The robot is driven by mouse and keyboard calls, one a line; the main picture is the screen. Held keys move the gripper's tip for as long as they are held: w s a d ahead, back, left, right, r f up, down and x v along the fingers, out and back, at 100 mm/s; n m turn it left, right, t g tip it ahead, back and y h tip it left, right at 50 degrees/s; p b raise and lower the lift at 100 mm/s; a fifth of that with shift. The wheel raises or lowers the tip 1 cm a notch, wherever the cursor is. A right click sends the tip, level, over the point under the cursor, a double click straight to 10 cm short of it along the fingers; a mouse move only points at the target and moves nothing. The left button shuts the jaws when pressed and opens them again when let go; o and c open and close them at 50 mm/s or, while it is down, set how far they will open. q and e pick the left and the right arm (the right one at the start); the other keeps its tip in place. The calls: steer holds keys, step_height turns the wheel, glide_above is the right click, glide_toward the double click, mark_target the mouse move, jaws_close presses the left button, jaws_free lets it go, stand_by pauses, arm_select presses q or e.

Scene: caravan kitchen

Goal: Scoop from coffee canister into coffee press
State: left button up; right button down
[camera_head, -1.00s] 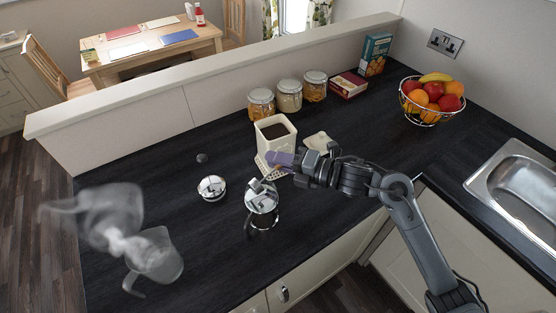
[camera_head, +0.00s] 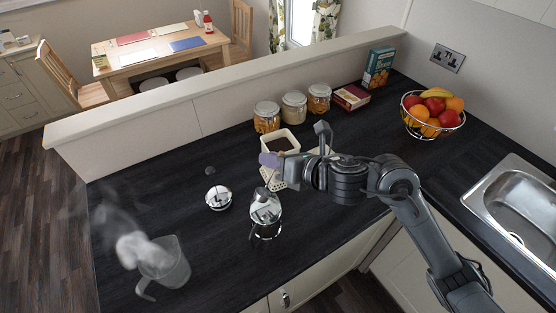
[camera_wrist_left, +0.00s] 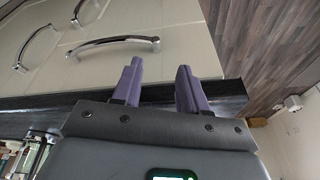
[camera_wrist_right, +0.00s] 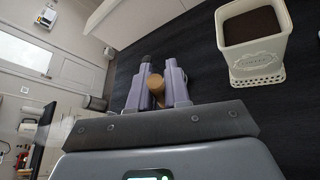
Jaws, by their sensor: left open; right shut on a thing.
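The coffee canister (camera_head: 295,148) is a cream square tin, open and holding dark grounds; it also shows in the right wrist view (camera_wrist_right: 252,60). The coffee press (camera_head: 266,218), glass and metal, stands upright in front of it. My right gripper (camera_head: 270,161) is between the two, its purple fingers pointing left. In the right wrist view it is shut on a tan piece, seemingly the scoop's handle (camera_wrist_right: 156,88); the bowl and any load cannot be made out. My left gripper (camera_wrist_left: 157,75) shows only in its wrist view, open and empty beside the counter's edge and cupboard handles.
A silver lid-like piece (camera_head: 218,198) and a small dark knob (camera_head: 210,170) lie left of the press. A steaming clear jug (camera_head: 170,270) stands at the front left. Glass jars (camera_head: 293,108) line the low wall. A fruit basket (camera_head: 432,118) and sink (camera_head: 515,205) are at right.

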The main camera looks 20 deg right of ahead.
steer(key=a+r+n+h, duration=0.1)
steer(key=r+n, duration=0.1)
steer(key=s+a+r+n+t+h+p, duration=0.1)
steer(key=a+r+n, duration=0.1)
steer(key=shift+s+a+r+h+p, duration=0.2)
steer(key=shift+r+h+p, duration=0.1)
steer(key=shift+h, duration=0.1)
stand_by(0.5)
